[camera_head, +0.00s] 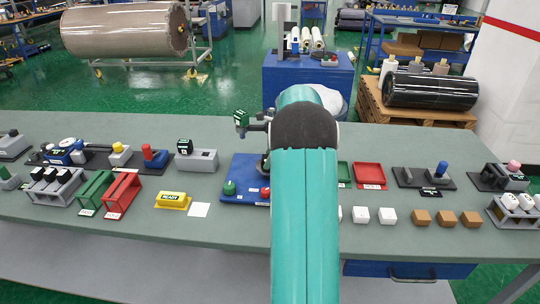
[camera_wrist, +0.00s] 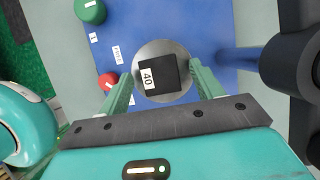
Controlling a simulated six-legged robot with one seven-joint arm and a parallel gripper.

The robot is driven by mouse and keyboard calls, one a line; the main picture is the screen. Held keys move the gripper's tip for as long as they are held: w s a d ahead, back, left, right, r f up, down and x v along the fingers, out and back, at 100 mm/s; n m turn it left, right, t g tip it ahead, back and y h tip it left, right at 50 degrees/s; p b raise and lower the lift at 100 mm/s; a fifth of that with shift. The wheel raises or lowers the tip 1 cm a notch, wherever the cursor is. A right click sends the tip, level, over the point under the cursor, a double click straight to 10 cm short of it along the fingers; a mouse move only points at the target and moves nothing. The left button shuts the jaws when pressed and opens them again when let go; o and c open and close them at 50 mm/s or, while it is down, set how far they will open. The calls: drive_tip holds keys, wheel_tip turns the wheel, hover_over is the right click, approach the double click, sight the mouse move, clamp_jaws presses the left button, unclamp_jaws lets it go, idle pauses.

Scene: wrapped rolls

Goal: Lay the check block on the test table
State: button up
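The check block, taken to be the black block marked 40 (camera_wrist: 150,78), sits over the round grey metal test table (camera_wrist: 183,88) in the wrist view. The disc's rim shows around it, and the block looks to rest on it. My gripper (camera_wrist: 162,68) is open, its two green fingers on either side of the block with visible gaps. In the head view my arm hides the gripper, the disc and this block; the blue base (camera_head: 238,172) of the station shows to the left of my arm.
Green (camera_head: 229,187) and red (camera_head: 265,193) buttons stand on the blue base. A dark upright part (camera_wrist: 290,62) is close on the right in the wrist view. A black labelled block (camera_head: 184,146) on a grey stand, a yellow READY piece (camera_head: 172,200) and white cubes (camera_head: 360,214) are on the bench.

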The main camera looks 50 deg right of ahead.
drive_tip(key=shift+r, duration=0.1)
drive_tip(key=v, duration=1.3)
drive_tip(key=shift+r, duration=0.3)
drive_tip(key=s+a+r+n+h, duration=0.15)
drive_tip(key=a+n, duration=0.25)
drive_tip(key=a, duration=0.5)
drive_tip(key=a+r+n, duration=0.3)
drive_tip(key=a+n, duration=0.2)
drive_tip(key=a, duration=0.5)
drive_tip(key=s+a+r+n, duration=0.1)
drive_tip(key=a+r+n, duration=0.25)
drive_tip(key=a, duration=0.55)
drive_tip(key=s+a+f+n+t, duration=0.1)
drive_tip(key=s+a+f+n, duration=0.2)
drive_tip(key=s+a+n, duration=0.4)
drive_tip(key=s+a+f+n+t+h, duration=0.1)
drive_tip(key=s+a+f+n, duration=0.3)
drive_tip(key=s+a+n, duration=0.4)
drive_tip(key=a, duration=0.2)
drive_tip(key=shift+a+f+n, duration=0.3)
drive_tip(key=shift+f+n, duration=0.05)
drive_tip(key=shift+d, duration=0.1)
